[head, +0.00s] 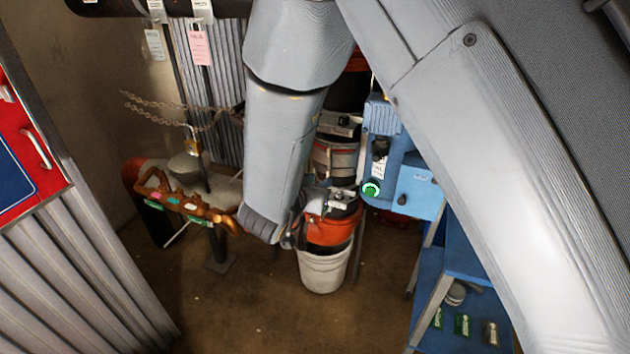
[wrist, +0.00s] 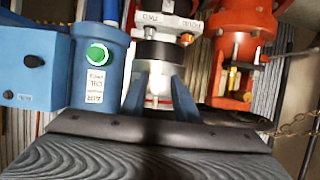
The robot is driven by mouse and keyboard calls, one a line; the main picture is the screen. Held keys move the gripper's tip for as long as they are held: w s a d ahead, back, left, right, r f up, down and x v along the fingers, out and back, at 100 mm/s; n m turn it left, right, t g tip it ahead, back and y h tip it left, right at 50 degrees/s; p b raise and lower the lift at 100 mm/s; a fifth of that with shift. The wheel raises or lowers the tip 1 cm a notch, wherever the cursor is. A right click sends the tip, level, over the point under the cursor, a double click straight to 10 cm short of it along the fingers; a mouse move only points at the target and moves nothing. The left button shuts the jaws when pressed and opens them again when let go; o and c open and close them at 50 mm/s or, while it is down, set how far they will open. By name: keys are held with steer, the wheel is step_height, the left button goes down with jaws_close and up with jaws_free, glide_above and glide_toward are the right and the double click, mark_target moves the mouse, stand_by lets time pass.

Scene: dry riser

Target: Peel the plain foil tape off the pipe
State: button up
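The vertical pipe (head: 345,92) stands behind my arm in the head view, dark at the top with red and grey parts lower down. A greyish band (head: 335,160) circles it; I cannot tell whether this is the plain foil tape. My gripper (head: 338,199) is in front of the lower part of the pipe, above an orange-red fitting (head: 330,230). In the wrist view my gripper (wrist: 160,88) has its two blue fingers apart. A pale, narrow part shows between them, below a black ring (wrist: 160,52); contact is unclear. No clear tape edge shows.
A blue unit with a green button (head: 371,189) stands close right of the pipe. A white bucket (head: 325,268) is beneath. A blue shelf (head: 458,250) with small boxes is at lower right.

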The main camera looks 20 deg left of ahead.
steer(key=shift+p+x, duration=0.4)
steer(key=shift+x, duration=2.65)
jaws_close()
steer(key=shift+s, duration=0.25)
steer(key=p, duration=0.4)
glide_toward(328, 175)
steer(key=s+f, duration=0.2)
steer(key=f, duration=0.1)
steer(key=shift+a, duration=0.1)
